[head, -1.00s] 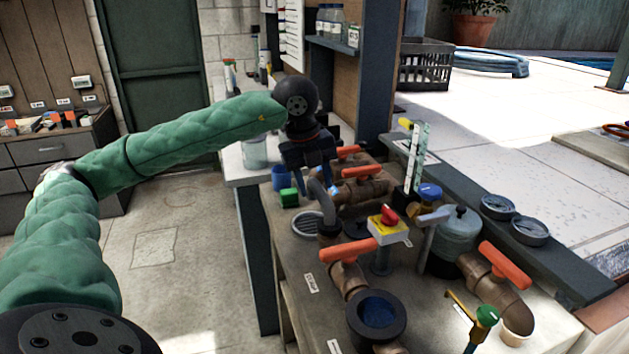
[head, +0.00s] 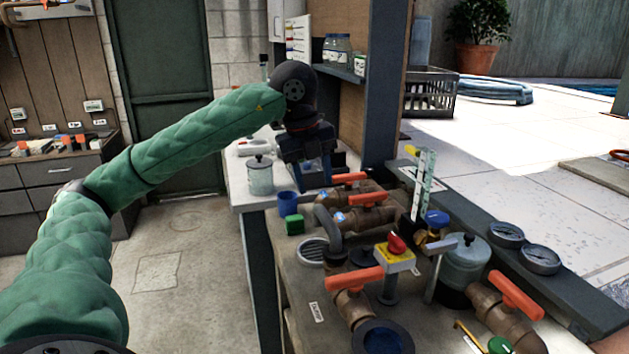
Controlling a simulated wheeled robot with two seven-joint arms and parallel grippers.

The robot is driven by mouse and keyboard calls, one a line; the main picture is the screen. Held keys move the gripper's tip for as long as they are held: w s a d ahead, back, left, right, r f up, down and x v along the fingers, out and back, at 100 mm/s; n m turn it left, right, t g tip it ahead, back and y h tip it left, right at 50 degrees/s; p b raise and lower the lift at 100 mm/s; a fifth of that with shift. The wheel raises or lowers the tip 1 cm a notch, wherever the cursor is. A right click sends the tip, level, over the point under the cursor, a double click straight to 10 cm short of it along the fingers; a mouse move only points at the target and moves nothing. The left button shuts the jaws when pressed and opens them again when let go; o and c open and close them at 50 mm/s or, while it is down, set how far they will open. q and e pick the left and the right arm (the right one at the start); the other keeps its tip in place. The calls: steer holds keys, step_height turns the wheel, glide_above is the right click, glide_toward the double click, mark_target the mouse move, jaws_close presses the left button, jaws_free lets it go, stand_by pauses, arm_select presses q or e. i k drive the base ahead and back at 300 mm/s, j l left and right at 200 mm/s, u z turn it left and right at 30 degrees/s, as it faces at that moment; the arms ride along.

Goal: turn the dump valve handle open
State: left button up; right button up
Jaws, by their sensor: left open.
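Several orange lever handles sit on brown pipe valves on the bench. A back handle (head: 350,177) and a second handle (head: 368,199) are nearest my gripper. A front-left handle (head: 353,280) and a front-right handle (head: 516,296) are farther from it. I cannot read the tags, so I cannot tell which is the dump valve. My left gripper (head: 314,182) is open and empty, pointing down above the bench's back left. It is left of the back handle and appears apart from it. My right gripper is not in view.
A blue cup (head: 288,203) and a green block (head: 295,224) stand beneath my left gripper. A grey curved pipe (head: 328,232), a yellow box with a red knob (head: 395,255) and a clear upright gauge (head: 421,185) stand among the valves. A lidded jar (head: 260,175) stands behind left.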

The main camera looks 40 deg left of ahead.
mark_target(354, 281)
steer(key=k+j, duration=0.85)
